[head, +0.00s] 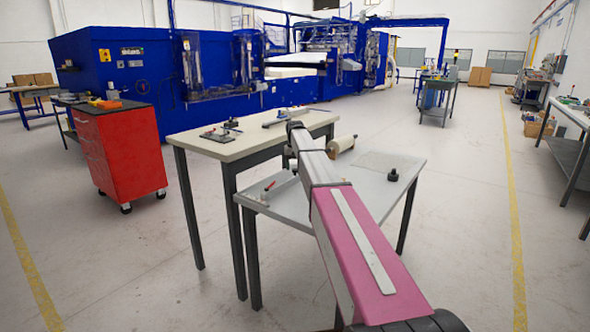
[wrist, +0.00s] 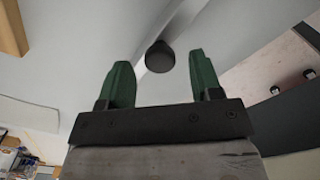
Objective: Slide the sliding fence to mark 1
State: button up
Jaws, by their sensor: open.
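In the wrist view my gripper (wrist: 162,80) shows two green fingers, spread apart with nothing held between them. A dark round knob (wrist: 160,57) stands beyond the fingertips, between them in the picture, on a narrow pale strip that looks like the sliding fence (wrist: 178,30). I see no contact between fingers and knob. In the head view my arm reaches over the low grey table (head: 335,190) and hides much of its middle, so the fence cannot be made out there. Mark 1 is not readable in either view.
A red cabinet (head: 120,150) stands left.

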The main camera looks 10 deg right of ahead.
jog(key=shift+f, duration=0.65)
grip_shut()
jog(key=w+a, duration=0.4)
jog(key=shift+w+a, duration=0.1)
jog(key=shift+a, duration=0.05)
grip_release()
jog(key=shift+r, duration=0.1)
